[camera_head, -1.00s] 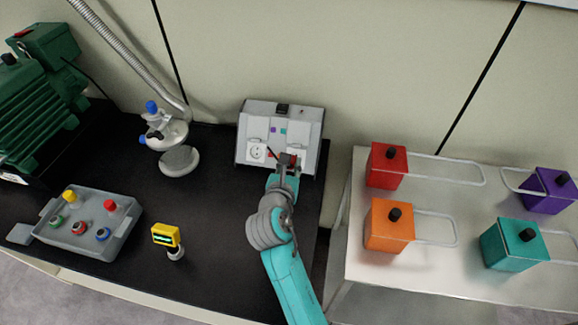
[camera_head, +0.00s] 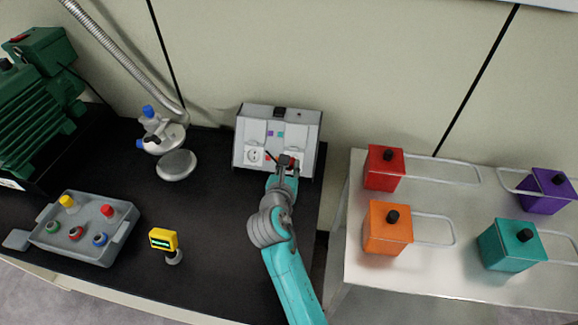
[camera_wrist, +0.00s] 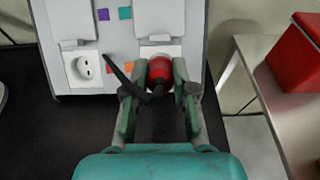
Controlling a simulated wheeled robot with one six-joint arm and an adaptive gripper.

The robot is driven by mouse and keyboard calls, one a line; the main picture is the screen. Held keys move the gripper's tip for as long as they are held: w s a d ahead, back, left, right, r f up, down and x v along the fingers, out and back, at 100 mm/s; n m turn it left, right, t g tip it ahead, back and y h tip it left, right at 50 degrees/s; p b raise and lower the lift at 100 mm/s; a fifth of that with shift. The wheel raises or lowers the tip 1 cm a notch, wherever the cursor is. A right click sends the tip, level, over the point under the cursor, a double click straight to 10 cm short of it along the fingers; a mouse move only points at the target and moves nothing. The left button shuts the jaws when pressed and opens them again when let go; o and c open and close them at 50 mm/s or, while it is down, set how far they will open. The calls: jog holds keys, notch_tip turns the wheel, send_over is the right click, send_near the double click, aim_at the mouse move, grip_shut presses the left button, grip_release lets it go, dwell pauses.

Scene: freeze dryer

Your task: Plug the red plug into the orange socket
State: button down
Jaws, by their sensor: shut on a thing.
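The red plug (camera_wrist: 159,70) is between the two fingers of my gripper (camera_wrist: 160,84), which is shut on it. Its dark cable bends off to the left. The plug is in front of the lower right white socket plate (camera_wrist: 160,50), next to an orange mark (camera_wrist: 128,69). This is the orange socket; its face is mostly hidden, and I cannot tell whether the plug is seated in it. In the head view my gripper (camera_head: 284,168) is at the front of the grey socket box (camera_head: 246,124). The lower left socket (camera_wrist: 83,68), beside a red mark, is empty.
Two raised covers hang above the sockets. On the black bench are a grey tray (camera_head: 50,236) with coloured caps, a yellow gauge (camera_head: 163,239) and a round metal flange (camera_head: 177,165). Red (camera_head: 383,170), orange (camera_head: 386,230), purple and teal boxes stand on the right table.

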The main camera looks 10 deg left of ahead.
jog(key=shift+w+f, duration=1.2)
jog(key=shift+w, duration=0.3)
dwell(2.5)
jog(key=c, duration=0.8)
grip_release()
jog(key=shift+c, duration=0.2)
jog(key=shift+s+r, duration=0.95)
jog(key=shift+s, duration=0.25)
jog(key=shift+s+r, duration=0.95)
jog(key=shift+s, duration=0.25)
